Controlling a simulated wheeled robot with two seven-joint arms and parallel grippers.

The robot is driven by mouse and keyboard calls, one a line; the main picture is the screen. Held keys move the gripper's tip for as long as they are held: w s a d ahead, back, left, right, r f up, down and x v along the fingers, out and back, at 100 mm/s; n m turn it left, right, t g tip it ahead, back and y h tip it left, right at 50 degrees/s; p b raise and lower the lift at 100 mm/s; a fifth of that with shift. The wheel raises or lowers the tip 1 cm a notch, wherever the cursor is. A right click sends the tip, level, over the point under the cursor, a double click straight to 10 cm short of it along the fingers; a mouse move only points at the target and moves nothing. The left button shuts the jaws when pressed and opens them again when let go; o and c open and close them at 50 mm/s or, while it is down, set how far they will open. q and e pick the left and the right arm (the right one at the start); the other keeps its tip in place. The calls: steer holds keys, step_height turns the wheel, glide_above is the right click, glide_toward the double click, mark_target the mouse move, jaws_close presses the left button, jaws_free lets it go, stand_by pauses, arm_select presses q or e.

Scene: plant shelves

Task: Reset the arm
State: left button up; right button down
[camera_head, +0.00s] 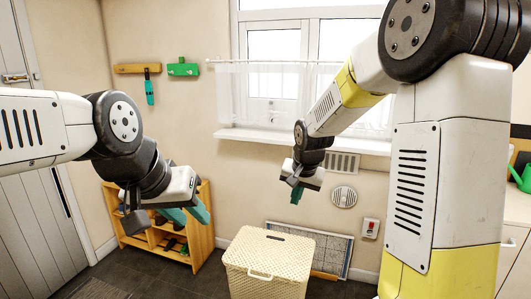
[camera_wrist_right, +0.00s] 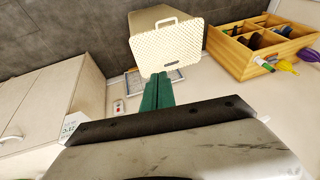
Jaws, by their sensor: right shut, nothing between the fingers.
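My left gripper (camera_head: 192,214) hangs at the left of the head view, in front of the wooden shelf. Its two teal fingers show apart, with nothing visible between them. My right gripper (camera_head: 297,195) points down near the middle of the head view, in front of the wall below the window sill. In the right wrist view its teal fingers (camera_wrist_right: 157,95) are pressed together with nothing between them. Both arms are raised in free air, and neither gripper appears to touch anything.
A cream wicker basket (camera_head: 268,285) with a closed lid stands on the floor, below and between the grippers. A wooden shelf (camera_head: 203,245) is behind my left gripper. A framed panel (camera_head: 335,250) leans on the wall. A counter (camera_head: 517,205) with a green watering can (camera_head: 524,178) is at right.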

steer(key=s+d+r+n, duration=0.1)
steer(key=s+r, duration=0.2)
steer(key=s, duration=0.5)
steer(key=s+d+r+n+t, duration=0.1)
steer(key=s+r, duration=0.3)
steer(key=s, duration=0.4)
steer(key=s+d+r+n+y, duration=0.1)
steer(key=s+d+r+n, duration=0.1)
steer(key=s, duration=0.7)
step_height(320, 180, up, 2)
steer(key=shift+d+r+t, duration=0.1)
steer(key=shift+d+t, duration=0.2)
steer(key=shift+d, duration=0.35)
stand_by(1.0)
